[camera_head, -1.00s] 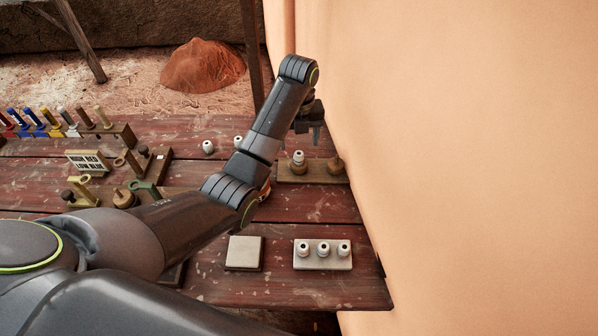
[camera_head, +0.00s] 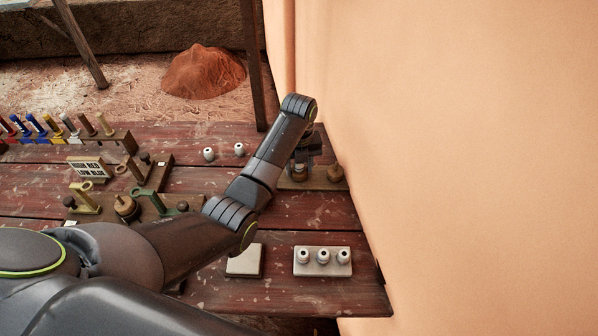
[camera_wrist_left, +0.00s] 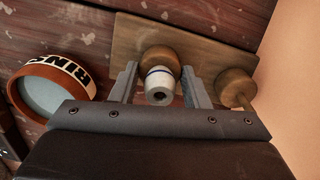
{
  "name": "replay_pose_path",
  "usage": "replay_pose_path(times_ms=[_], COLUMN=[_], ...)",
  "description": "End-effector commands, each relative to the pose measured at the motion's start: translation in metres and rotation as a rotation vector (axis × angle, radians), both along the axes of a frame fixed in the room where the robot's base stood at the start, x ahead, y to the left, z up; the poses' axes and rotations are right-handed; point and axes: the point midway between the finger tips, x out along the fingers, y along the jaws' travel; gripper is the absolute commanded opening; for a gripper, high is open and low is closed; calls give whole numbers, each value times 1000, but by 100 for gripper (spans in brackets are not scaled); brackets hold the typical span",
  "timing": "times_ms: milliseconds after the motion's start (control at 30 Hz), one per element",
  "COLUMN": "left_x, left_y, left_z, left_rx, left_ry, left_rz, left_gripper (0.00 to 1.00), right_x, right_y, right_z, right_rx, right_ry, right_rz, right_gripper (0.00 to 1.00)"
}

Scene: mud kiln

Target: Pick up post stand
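The post stand, a flat wooden board (camera_head: 314,184) with two round brown knobs, lies at the table's far right by the tan wall; the board also shows in the left wrist view (camera_wrist_left: 215,55). A white bead (camera_wrist_left: 159,90) with a dark band sits on top of the left knob (camera_wrist_left: 160,57). The right knob (camera_head: 335,173) is bare, with a thin peg. My left gripper (camera_wrist_left: 160,84) is open above the left knob, one finger on each side of the bead, with small gaps showing. In the head view my left gripper (camera_head: 305,152) hides the bead. My right gripper is out of view.
A round lettered container (camera_wrist_left: 52,92) stands left of the board. A pale block with several white beads (camera_head: 322,269) and a square pale block (camera_head: 244,262) lie nearer. Two loose beads (camera_head: 223,152) lie left of my arm. The tan wall (camera_head: 450,150) closes the right side.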

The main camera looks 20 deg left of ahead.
Motion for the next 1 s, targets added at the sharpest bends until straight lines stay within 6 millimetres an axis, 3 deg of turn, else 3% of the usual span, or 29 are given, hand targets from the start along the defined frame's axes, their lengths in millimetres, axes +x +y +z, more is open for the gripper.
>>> replay_pose_path(times_ms=[133, 433, 667, 800, 1000], left_x=[0, 1, 2, 1, 0], left_y=[0, 0, 0, 0, 0], left_z=[0, 6, 48, 84, 99], left_rx=[0, 0, 1, 0, 0], left_ry=[0, -4, -8, -3, 0], left_rz=[0, 0, -1, 0, 0], left_gripper=[24, 24, 24, 24, 24], right_x=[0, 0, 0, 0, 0], right_y=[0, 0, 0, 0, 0], right_z=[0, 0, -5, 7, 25], right_rx=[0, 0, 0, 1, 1], right_ry=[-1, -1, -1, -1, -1], right_rz=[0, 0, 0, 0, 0], right_gripper=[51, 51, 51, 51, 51])
